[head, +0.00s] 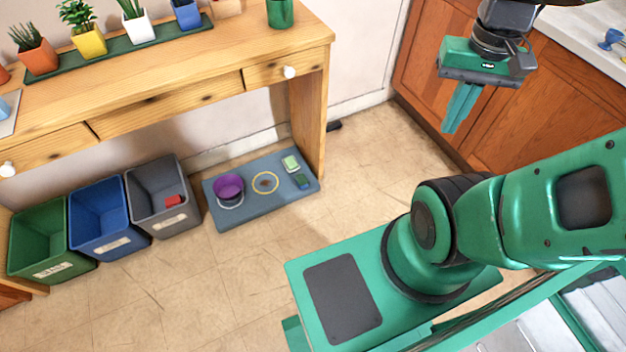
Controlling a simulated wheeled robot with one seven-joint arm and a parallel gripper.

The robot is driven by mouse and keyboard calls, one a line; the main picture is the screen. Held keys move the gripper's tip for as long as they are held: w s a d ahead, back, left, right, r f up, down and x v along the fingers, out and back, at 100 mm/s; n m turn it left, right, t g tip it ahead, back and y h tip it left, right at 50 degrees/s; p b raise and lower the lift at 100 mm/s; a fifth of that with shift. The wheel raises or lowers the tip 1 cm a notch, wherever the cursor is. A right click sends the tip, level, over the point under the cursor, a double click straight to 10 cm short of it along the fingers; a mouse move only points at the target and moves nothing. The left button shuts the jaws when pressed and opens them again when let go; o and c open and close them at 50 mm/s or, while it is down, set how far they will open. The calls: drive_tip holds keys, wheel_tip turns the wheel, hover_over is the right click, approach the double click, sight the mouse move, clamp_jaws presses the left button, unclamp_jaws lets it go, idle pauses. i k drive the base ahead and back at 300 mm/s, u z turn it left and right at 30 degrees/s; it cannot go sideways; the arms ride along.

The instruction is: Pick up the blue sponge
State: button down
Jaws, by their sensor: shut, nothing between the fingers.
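I cannot pick out a blue sponge for certain. A small light-blue thing (4,107) shows at the left picture edge on the wooden desk, cut off by the frame; I cannot tell whether it is a sponge. My gripper (454,122) is shut and empty, pointing down in front of the wooden cabinet at the upper right, far from the desk and mat.
The desk (200,65) carries potted plants on a green strip and a green cup (280,12). Green (40,240), blue (100,215) and grey (160,200) bins stand below; a red block lies in the grey one. The mat holds a purple bowl (228,186). Floor is clear before them.

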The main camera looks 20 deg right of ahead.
sight(301, 181)
drive_tip(key=u, duration=0.15)
drive_tip(key=k, duration=1.2)
drive_tip(key=u, duration=0.4)
drive_tip(key=i, duration=1.65)
drive_tip(key=z, duration=0.45)
